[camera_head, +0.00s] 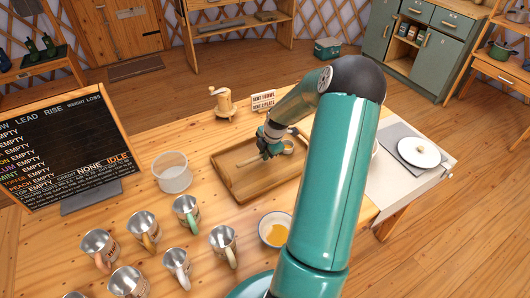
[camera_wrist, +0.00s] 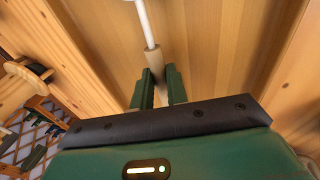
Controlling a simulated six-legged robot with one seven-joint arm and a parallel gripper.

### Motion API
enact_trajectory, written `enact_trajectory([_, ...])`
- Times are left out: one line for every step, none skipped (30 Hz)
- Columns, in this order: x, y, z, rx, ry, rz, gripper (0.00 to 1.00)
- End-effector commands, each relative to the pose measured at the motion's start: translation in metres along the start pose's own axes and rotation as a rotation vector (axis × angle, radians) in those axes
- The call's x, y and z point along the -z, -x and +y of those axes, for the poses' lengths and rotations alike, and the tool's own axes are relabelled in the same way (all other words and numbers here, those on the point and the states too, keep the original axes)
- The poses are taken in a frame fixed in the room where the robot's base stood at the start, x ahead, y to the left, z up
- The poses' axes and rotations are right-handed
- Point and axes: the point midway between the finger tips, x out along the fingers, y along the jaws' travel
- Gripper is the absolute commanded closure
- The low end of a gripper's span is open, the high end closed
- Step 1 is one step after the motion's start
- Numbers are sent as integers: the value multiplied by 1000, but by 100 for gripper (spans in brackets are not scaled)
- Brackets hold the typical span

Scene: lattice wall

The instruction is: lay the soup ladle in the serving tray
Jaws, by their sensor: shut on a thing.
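The serving tray (camera_head: 234,182) is a brown wooden tray with a raised rim, on the wooden table in the head view. My gripper (camera_head: 268,141) is over its back right part. In the wrist view my gripper (camera_wrist: 158,90) is shut on the wooden grip of the soup ladle (camera_wrist: 147,24). The ladle's pale thin shaft runs away from the fingers to the top edge, where its head is mostly cut off. The tray's boards (camera_wrist: 215,50) lie behind it. I cannot tell whether the ladle touches the tray floor.
A clear round container (camera_head: 172,172) stands left of the tray, with several metal mugs (camera_head: 186,212) in front. A bowl with yellow contents (camera_head: 274,229) is near the tray's front right. A wooden grinder (camera_head: 222,103) and small sign (camera_head: 263,100) stand behind. A blackboard (camera_head: 66,148) is at left.

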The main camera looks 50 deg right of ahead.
Motion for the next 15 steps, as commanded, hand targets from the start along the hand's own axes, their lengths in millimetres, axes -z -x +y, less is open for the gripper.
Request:
enact_trajectory([0,-1,0,0,0,0,100])
enact_trajectory([0,-1,0,0,0,0,100])
enact_trajectory([0,-2,0,0,0,0,100])
enact_trajectory([0,-2,0,0,0,0,100])
enact_trajectory([0,-2,0,0,0,0,100])
enact_trajectory([0,-3,-1,0,0,0,100])
enact_trajectory([0,-3,-1,0,0,0,100])
enact_trajectory([0,-4,-1,0,0,0,100])
enact_trajectory([0,-4,-1,0,0,0,100])
enact_trajectory([0,-5,-1,0,0,0,100])
enact_trajectory([0,-5,-1,0,0,0,100])
enact_trajectory([0,-6,-2,0,0,0,100])
enact_trajectory([-1,-6,-2,0,0,0,100])
enact_trajectory([-1,-6,-2,1,0,0,100])
enact_trajectory([-1,-7,-2,1,0,0,100])
